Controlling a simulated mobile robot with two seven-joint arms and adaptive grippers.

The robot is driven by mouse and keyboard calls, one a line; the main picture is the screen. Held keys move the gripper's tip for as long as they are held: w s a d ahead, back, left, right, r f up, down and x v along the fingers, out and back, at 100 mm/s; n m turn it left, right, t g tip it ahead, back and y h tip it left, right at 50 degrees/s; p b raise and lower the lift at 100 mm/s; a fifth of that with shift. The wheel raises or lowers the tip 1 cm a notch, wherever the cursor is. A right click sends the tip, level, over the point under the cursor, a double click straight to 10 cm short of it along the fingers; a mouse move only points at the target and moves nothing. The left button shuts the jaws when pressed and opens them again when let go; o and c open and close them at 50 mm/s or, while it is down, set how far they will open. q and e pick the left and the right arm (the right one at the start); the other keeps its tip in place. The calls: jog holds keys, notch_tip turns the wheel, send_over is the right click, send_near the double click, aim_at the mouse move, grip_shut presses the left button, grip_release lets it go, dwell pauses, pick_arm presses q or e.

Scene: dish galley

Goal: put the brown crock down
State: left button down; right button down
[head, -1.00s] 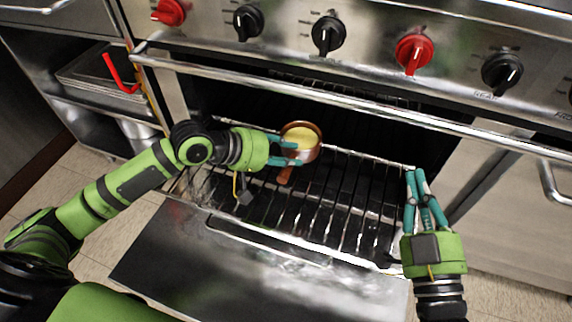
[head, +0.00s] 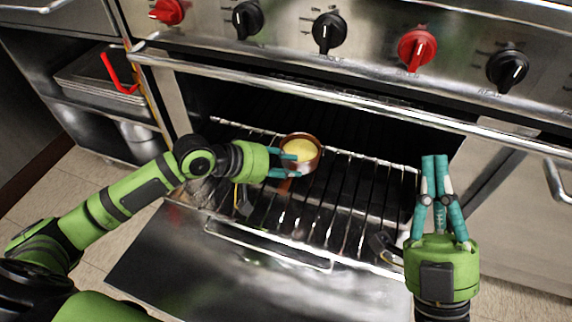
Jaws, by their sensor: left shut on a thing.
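The brown crock (head: 313,161), a small round pot with yellow contents, is upright over the pulled-out oven rack (head: 340,226), toward its back left. My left gripper (head: 291,165) comes in from the left and is shut on the crock's near-left side. I cannot tell whether the crock's base touches the rack bars. Its lower near side is partly hidden by my fingers. My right gripper (head: 435,160) is beside the rack's right edge, fingers pointing up in the picture and tips together, with nothing seen between them.
The oven door (head: 220,262) is folded down below the rack. A long handle bar (head: 330,97) crosses above the dark oven opening. Red and black knobs line the panel above. Rack bars right of the crock are bare. Trays (head: 95,95) sit on a left shelf.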

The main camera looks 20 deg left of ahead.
pick_arm(q)
jog(key=c, duration=0.9)
grip_release()
jog(key=shift+r, duration=0.2)
jog(key=p+v, duration=0.2)
jog(key=v, duration=0.4)
jog(key=shift+p+v, duration=0.8)
jog(key=shift+v, duration=2.2)
pick_arm(e)
jog(key=shift+w+d+f+m+g+h, duration=0.65)
jog(key=shift+f+g+h, duration=0.9)
jog(key=shift+f, duration=1.8)
jog(key=shift+w+d+f+m+g+h, duration=0.35)
jog(key=shift+w+d+f+g+h, duration=0.55)
jog(key=shift+f+g, duration=1.8)
jog(key=shift+w+d+f+m+g+h, duration=0.5)
jog(key=shift+d+f+g+h, duration=0.8)
jog(key=shift+f, duration=2.7)
pick_arm(q)
jog(key=shift+d, duration=0.1)
pick_arm(e)
jog(key=shift+a, duration=0.25)
